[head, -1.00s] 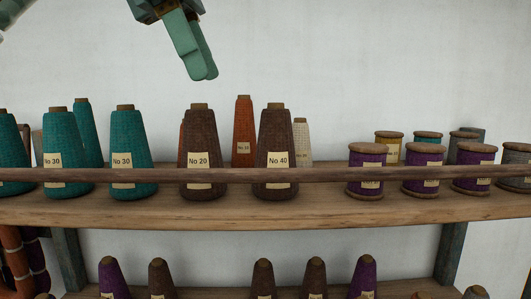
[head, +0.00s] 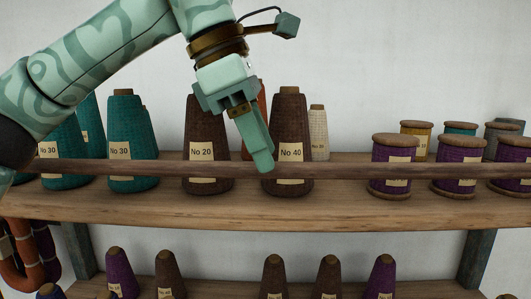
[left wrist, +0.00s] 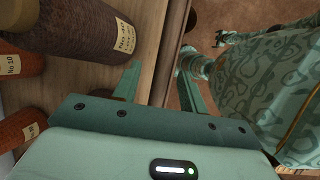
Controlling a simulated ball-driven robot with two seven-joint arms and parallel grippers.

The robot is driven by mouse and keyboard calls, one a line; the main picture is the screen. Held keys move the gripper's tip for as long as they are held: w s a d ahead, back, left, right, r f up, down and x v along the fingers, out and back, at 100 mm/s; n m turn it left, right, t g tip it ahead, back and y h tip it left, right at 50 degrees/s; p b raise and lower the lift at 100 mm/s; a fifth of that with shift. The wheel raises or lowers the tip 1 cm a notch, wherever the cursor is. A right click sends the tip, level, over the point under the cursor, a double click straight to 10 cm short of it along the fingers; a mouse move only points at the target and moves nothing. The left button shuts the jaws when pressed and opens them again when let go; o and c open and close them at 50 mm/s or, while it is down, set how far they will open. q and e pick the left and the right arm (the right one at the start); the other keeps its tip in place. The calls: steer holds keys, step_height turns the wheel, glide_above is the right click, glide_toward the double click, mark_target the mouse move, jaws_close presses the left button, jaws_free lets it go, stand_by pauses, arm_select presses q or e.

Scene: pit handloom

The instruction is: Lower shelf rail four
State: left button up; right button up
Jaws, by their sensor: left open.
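The shelf rail (head: 345,170) is a thin dark wooden bar running level across the front of the upper shelf, in front of the yarn cones and spools. My left gripper (head: 264,166) is open, pointing down at the rail just left of the cone marked No 40 (head: 289,125). One finger shows in front of the rail in the head view; the other is hidden. In the left wrist view the rail (left wrist: 177,35) runs between the two spread fingers of the left gripper (left wrist: 160,80). I cannot tell whether they touch it.
The upper shelf board (head: 330,211) carries a brown No 20 cone (head: 206,125), teal cones (head: 131,120) and purple spools (head: 394,165) close behind the rail. More cones (head: 274,277) stand on the shelf below. The wall above is clear.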

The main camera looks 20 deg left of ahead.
arm_select(q)
steer(key=shift+s+d+f, duration=0.15)
steer(key=shift+d+f, duration=0.1)
steer(key=shift+f, duration=0.5)
jaws_close()
arm_select(e)
steer(key=shift+s+d+r, duration=0.1)
steer(key=shift+s+d, duration=0.05)
steer(key=shift+s, duration=0.3)
